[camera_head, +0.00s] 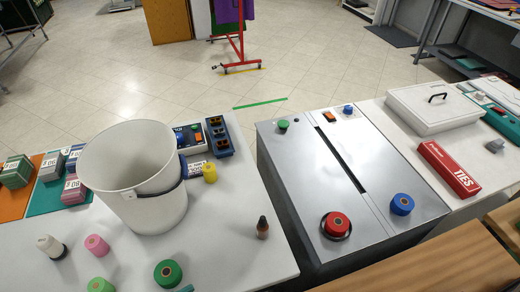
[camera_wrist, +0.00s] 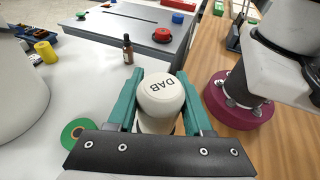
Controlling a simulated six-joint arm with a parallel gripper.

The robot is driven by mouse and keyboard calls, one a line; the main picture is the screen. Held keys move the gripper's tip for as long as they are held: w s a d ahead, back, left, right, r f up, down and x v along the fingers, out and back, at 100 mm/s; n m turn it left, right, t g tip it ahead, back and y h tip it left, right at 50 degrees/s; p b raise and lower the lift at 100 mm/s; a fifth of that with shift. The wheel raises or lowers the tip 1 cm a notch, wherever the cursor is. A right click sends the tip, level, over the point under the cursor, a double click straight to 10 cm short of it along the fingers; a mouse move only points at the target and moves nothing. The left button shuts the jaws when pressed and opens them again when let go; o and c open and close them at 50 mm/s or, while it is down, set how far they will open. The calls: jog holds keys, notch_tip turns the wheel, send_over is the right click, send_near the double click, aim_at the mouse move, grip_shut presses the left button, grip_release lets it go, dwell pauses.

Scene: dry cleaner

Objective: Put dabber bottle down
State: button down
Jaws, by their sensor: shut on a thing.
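The dabber bottle (camera_wrist: 160,98) is white, with "DAB" in dark letters on its rounded top. In the wrist view it sits between the two teal fingers of my gripper (camera_wrist: 162,100), which are shut on it from both sides. Its lower part is hidden by the gripper, so I cannot tell whether it touches the white counter (camera_wrist: 92,80). The bottle does not show in the head view, where only a small teal bit shows at the bottom edge.
A green roll (camera_head: 168,272) and a small brown bottle (camera_head: 262,228) stand on the counter near the gripper. A large white bucket (camera_head: 135,205) stands at left. A metal cabinet (camera_head: 300,170) is at right. Counter between the green roll and brown bottle is bare.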

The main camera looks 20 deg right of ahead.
jog(key=s+f+m+g, duration=0.3)
jog(key=s+m+g, duration=0.55)
jog(key=s, duration=1.35)
jog(key=s+d+r+m+g+y, duration=0.2)
jog(key=s+d+r+g, duration=0.15)
jog(key=s+d, duration=0.55)
jog(key=shift+g, duration=0.4)
jog(key=shift+s+d+f, duration=1.15)
jog(key=shift+d+f, duration=0.3)
jog(key=shift+f, duration=0.4)
jog(key=shift+s+d+f, duration=1.1)
jog(key=shift+d+f, duration=0.3)
jog(key=shift+f, duration=0.45)
jog(key=shift+s+d+f, duration=1.15)
jog(key=shift+d+f, duration=0.3)
jog(key=shift+f, duration=0.4)
jog(key=shift+f, duration=0.1)
jog(key=shift+c, duration=1.5)
grip_release()
